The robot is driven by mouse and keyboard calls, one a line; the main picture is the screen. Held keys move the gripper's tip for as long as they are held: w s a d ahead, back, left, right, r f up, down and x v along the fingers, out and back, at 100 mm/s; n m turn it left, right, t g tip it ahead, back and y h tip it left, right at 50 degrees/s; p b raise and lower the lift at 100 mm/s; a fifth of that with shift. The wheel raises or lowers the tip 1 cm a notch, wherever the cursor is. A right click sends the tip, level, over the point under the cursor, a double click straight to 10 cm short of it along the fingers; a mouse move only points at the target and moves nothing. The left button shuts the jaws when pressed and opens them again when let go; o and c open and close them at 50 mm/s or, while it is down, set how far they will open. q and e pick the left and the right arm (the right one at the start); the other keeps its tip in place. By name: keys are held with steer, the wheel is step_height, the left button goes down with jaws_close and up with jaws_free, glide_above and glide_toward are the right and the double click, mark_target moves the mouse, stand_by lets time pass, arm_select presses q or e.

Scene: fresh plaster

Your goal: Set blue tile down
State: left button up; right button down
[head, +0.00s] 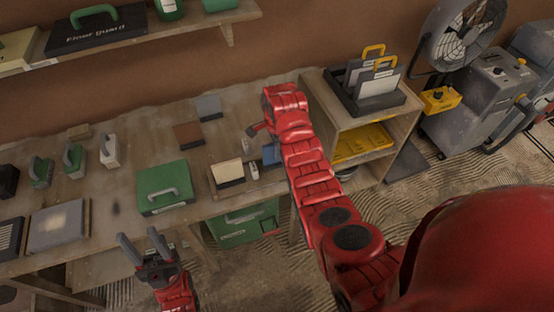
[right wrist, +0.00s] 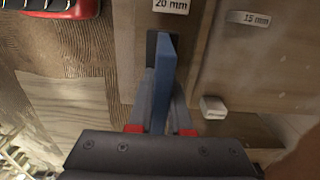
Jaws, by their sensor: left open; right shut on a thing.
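The blue tile (right wrist: 165,75) is gripped on edge between the fingers of my right gripper (right wrist: 160,105), seen in the right wrist view. Its far end is over or beside a dark slot (right wrist: 151,48) in the wooden surface; I cannot tell if it touches. In the head view a blue piece (head: 270,155) shows at the left edge of my red right arm, near the bench's right end; the arm hides the right fingers. My left gripper (head: 145,243) is open and empty in front of the bench, below the green case (head: 165,188).
A 20 mm label (right wrist: 171,5), a 15 mm label (right wrist: 248,18) and a small white block (right wrist: 213,107) lie near the tile. A cream tile (head: 229,172), brown tile (head: 189,135) and grey tile (head: 208,107) are on the bench. A wooden shelf unit (head: 345,120) stands right.

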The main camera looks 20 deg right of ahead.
steer(key=shift+w+d+r, duration=0.1)
steer(key=shift+w+d, duration=0.15)
steer(key=shift+w, duration=0.1)
steer(key=shift+f+p, duration=0.4)
steer(key=shift+p, duration=0.2)
steer(key=shift+f+p, duration=0.5)
steer(key=shift+f, duration=0.9)
steer(key=shift+f, duration=0.15)
steer(key=c, duration=0.8)
jaws_free()
steer(key=shift+c, duration=0.2)
